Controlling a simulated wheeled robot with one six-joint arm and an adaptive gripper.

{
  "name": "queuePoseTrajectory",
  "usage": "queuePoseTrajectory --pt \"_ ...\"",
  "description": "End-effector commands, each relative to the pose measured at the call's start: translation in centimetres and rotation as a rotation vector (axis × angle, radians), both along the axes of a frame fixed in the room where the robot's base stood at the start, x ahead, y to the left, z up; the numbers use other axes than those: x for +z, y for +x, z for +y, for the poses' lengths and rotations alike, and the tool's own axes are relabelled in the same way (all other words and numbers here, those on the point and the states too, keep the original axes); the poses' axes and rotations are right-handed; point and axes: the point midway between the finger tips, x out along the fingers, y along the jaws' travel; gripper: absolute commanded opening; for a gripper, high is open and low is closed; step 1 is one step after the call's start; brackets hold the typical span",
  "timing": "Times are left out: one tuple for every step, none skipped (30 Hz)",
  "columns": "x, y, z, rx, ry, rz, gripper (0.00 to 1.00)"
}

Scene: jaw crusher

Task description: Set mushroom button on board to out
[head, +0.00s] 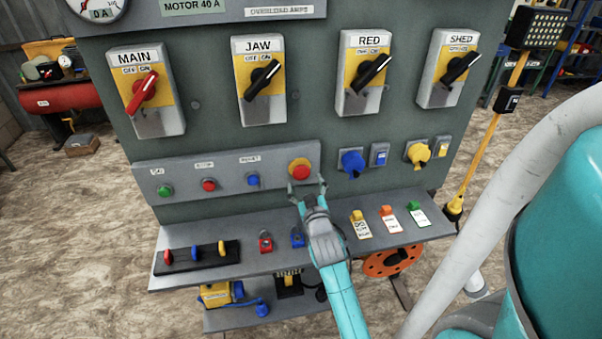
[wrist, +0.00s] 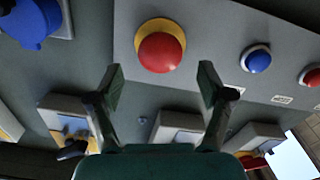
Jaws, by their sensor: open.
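The mushroom button (head: 300,171) is a red domed head on a yellow round base, at the right end of the grey button strip on the board (head: 222,131). In the wrist view the red head (wrist: 160,52) sits ahead of my gripper, between the lines of its two fingers. My gripper (head: 307,187) is open and empty, just below and in front of the button. In the wrist view the open fingers (wrist: 160,85) stand wide, apart from the button. Whether the button is in or out I cannot tell.
The strip also holds a blue button (head: 253,180), a red button (head: 208,185) and a green button (head: 165,190). A blue plug socket (head: 351,162) is to the right. A shelf (head: 200,278) with padlocks and tags juts out below. Rotary switches (head: 264,80) sit above.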

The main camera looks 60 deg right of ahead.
Motion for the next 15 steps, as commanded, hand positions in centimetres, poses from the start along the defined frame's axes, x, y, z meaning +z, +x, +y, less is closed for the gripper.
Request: queuePoseTrajectory --pt "0.1 0.6 -0.7 0.0 -0.002 -0.001 0.79" --pt "0.1 0.9 -1.1 0.0 -0.001 -0.001 0.79" --pt "0.1 1.4 -1.6 0.001 -0.001 -0.002 0.79" --pt "0.1 1.7 -1.9 0.0 0.0 -0.001 0.79" --pt "0.1 2.0 -2.3 0.001 -0.001 -0.002 0.79" --pt "0.1 2.3 -2.7 0.001 -0.001 -0.002 0.79" --pt "0.1 2.5 -2.9 0.0 0.0 -0.001 0.79" --pt "0.1 2.8 -3.2 0.0 0.0 -0.001 0.79" --pt "0.1 3.1 -3.5 0.001 -0.001 -0.002 0.79" --pt "0.0 3.2 -3.7 0.001 -0.001 0.0 0.79" --pt "0.0 3.4 -3.9 0.001 -0.001 0.0 0.79" --pt "0.0 3.6 -4.1 0.001 -0.001 0.0 0.79" --pt "0.1 3.7 -4.2 0.001 -0.001 -0.001 0.79" --pt "0.1 3.7 -4.3 0.001 -0.001 -0.001 0.79" --pt "0.1 3.8 -4.4 0.001 -0.001 -0.001 0.79"
